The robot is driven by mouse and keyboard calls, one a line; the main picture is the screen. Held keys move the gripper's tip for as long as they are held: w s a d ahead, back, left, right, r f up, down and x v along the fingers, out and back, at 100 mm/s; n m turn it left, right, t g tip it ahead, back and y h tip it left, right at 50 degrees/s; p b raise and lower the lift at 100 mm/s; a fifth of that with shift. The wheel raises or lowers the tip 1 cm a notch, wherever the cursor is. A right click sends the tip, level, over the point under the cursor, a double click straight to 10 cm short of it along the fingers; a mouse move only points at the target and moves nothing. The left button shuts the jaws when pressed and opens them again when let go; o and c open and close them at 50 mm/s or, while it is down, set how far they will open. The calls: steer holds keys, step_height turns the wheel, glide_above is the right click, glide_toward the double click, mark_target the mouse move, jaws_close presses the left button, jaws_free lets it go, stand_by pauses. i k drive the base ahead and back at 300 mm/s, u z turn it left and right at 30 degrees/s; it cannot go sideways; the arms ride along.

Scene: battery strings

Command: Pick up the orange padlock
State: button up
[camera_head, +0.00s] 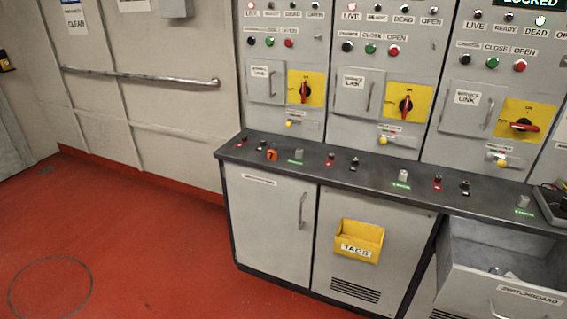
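A small orange object (271,155), which looks like the orange padlock, sits on the dark countertop (228,152) near its left end. It is small in the picture, and I cannot make out its shackle. A small dark and red item (243,138) is to its left, and a pale knob on a green label (296,156) is to its right. My gripper is not in view.
Grey panels with yellow-backed rotary switches (405,103) rise behind the counter. Several small knobs stand along the countertop. A yellow tag box (358,243) is on the cabinet front. An open drawer (500,262) juts out at right. Red floor (140,240) is clear at left.

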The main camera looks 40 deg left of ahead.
mark_target(272, 154)
steer(key=u, duration=1)
steer(key=i, duration=1.15)
steer(key=u, duration=0.65)
steer(key=k, duration=1.2)
steer(key=u, duration=0.85)
steer(key=i, duration=0.85)
